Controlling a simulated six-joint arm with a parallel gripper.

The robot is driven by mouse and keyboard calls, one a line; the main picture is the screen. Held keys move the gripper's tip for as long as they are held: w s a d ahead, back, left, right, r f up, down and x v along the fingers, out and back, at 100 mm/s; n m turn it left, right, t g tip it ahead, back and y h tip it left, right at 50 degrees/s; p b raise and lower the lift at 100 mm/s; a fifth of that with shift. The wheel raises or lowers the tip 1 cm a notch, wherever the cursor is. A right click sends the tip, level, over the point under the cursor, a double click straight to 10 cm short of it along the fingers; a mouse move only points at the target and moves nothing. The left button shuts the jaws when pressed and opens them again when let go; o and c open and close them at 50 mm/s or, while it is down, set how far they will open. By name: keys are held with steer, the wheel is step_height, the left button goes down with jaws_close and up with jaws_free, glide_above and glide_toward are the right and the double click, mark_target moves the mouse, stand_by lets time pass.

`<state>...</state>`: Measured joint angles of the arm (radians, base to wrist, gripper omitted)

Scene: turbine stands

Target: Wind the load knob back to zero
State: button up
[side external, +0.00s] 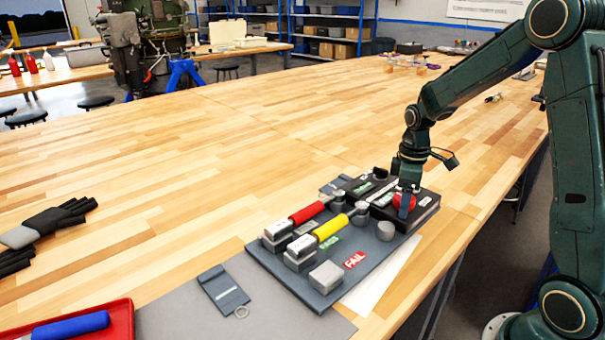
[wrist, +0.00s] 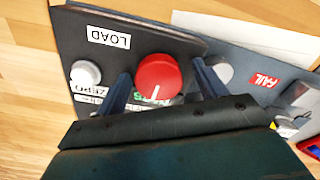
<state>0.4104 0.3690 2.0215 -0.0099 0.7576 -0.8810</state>
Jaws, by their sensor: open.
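The load knob (wrist: 158,76) is round and red with a white pointer line, on a dark control box (side external: 425,208) with a white LOAD label (wrist: 108,38). In the wrist view its pointer line faces down toward my gripper. My gripper (wrist: 163,80) is open, with one finger on each side of the red knob; I cannot tell whether either finger touches it. In the side view the red knob (side external: 404,200) is partly hidden behind my gripper. A ZERO label (wrist: 91,91) sits beside a grey knob (wrist: 86,74) on the box.
A FAIL label (side external: 354,261) and grey blocks are nearby. A red tray (side external: 120,325) and black gloves (side external: 50,222) lie left.

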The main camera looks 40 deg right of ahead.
steer(key=shift+o, duration=0.9)
steer(key=shift+w, duration=0.1)
steer(key=shift+d, duration=0.1)
steer(key=shift+r, duration=0.2)
steer(key=shift+w+r, duration=0.1)
steer(key=shift+r, duration=2.25)
steer(key=shift+s+a+r, duration=0.35)
steer(key=shift+a+r, duration=0.15)
steer(key=s+a+r+m+t, duration=0.2)
steer(key=s+a+r, duration=0.3)
steer(key=s+a, duration=0.2)
steer(key=s+a+r+m+t, duration=0.3)
steer(key=s+a+r, duration=0.2)
steer(key=s, duration=0.6)
steer(key=a, duration=0.2)
steer(key=shift+a+t, duration=0.3)
steer(key=shift+a, duration=0.05)
